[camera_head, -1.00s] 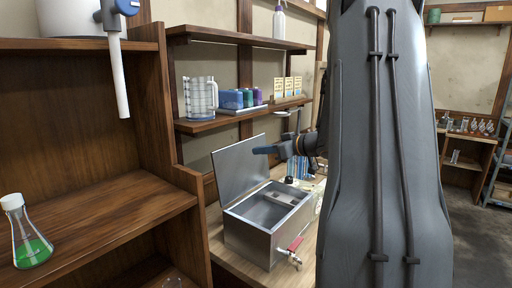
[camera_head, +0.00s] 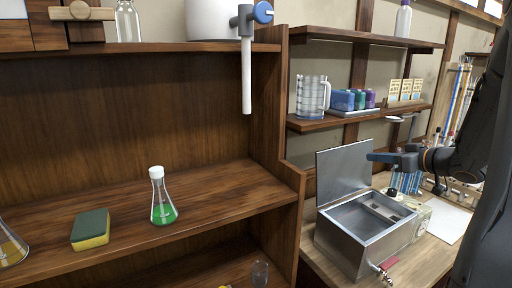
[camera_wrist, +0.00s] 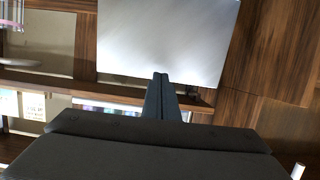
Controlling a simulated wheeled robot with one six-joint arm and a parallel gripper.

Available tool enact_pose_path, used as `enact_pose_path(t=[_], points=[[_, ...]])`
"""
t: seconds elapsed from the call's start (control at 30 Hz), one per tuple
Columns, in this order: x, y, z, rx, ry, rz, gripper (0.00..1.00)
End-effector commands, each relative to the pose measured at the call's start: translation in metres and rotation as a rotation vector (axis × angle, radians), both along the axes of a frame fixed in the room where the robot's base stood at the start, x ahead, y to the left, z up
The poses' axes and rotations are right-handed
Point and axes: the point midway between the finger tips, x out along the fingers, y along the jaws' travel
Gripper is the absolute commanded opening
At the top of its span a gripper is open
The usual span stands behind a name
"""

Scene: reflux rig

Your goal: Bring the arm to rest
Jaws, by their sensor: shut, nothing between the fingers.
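My gripper (camera_head: 370,157) is at the right in the head view, held in the air over the steel bath (camera_head: 362,230) near its raised lid (camera_head: 343,172). Its fingers point left and look closed together, with nothing between them. In the wrist view the fingers (camera_wrist: 161,80) meet at their tips in front of the pale metal lid (camera_wrist: 165,40). My dark arm fills the right edge of the head view.
Shelves with a flask of green liquid (camera_head: 163,200) and a sponge (camera_head: 91,229) stand at the left. A jug (camera_head: 312,96) and coloured bottles (camera_head: 355,99) are on the wall shelf above the bath. A white sheet (camera_head: 447,220) lies on the bench.

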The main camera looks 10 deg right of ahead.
Motion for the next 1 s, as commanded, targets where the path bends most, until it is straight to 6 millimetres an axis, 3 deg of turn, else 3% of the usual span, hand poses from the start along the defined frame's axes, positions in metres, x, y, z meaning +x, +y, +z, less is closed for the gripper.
enact_pose_path(t=[0.27, 0.47, 0.67, 0.8, 1.0], points=[[0.037, 0.042, -0.029, -0.095, 0.079, -0.177, 0.00], [0.029, 0.091, -0.077, -0.160, 0.262, -0.330, 0.00], [-0.023, 0.155, -0.134, -0.194, 0.522, -0.403, 0.00], [-0.072, 0.200, -0.168, -0.202, 0.702, -0.405, 0.00], [-0.146, 0.260, -0.203, -0.197, 0.940, -0.357, 0.00]])
